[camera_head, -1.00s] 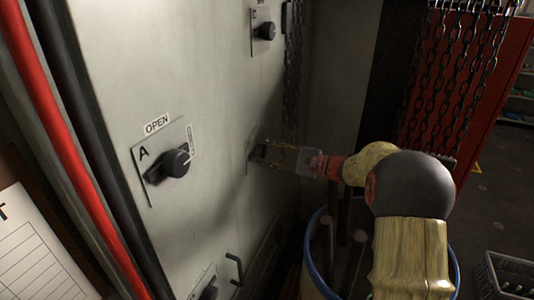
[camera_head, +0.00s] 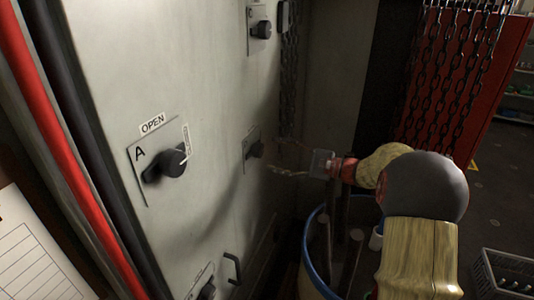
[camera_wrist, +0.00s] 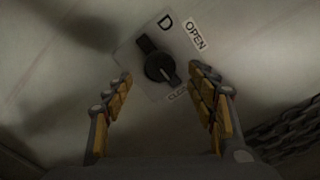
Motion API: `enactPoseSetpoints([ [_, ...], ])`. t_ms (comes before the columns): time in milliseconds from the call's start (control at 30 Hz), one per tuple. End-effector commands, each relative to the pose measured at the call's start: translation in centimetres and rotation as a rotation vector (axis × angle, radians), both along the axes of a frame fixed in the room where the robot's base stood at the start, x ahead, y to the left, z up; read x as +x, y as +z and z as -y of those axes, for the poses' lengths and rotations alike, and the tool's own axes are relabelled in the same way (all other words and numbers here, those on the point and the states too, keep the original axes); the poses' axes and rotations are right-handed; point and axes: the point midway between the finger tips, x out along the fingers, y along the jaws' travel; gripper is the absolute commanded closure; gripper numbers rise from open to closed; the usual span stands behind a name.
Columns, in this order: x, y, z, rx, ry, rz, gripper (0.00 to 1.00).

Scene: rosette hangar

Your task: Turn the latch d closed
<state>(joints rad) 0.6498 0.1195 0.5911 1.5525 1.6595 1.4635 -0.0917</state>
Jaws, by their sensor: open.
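Latch D (camera_wrist: 158,64) is a black knob on a square plate on the grey cabinet wall. In the wrist view its bar runs from upper left to lower right, with the lower end close to the partly hidden CLOSED label (camera_wrist: 178,93). The OPEN label (camera_wrist: 195,35) is up to its right. In the head view the latch (camera_head: 256,149) sits left of my gripper (camera_head: 279,158). My gripper is open and empty, its fingers spread and apart from the knob. In the wrist view my gripper (camera_wrist: 160,72) has a finger on either side of the knob.
Latch A (camera_head: 167,164) is at left and another latch (camera_head: 262,29) is above. A handle (camera_head: 234,268) sticks out lower down. Chains (camera_head: 455,75) hang at right. A blue-rimmed barrel (camera_head: 312,245) stands below my arm. A grey crate (camera_head: 508,270) is on the floor.

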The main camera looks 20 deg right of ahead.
Motion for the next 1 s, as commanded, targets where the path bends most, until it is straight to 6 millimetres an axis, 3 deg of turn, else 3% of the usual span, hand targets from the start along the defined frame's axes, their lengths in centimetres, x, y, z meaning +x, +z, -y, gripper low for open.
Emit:
enactPoseSetpoints([
  [200, -3.1, 0.0, 3.1, 0.001, -0.004, 0.001, 0.43],
  [400, -4.6, 0.0, 4.6, 0.000, -0.001, 0.000, 0.43],
  [1000, -5.0, 0.0, 4.9, 0.001, 0.000, -0.001, 0.43],
])
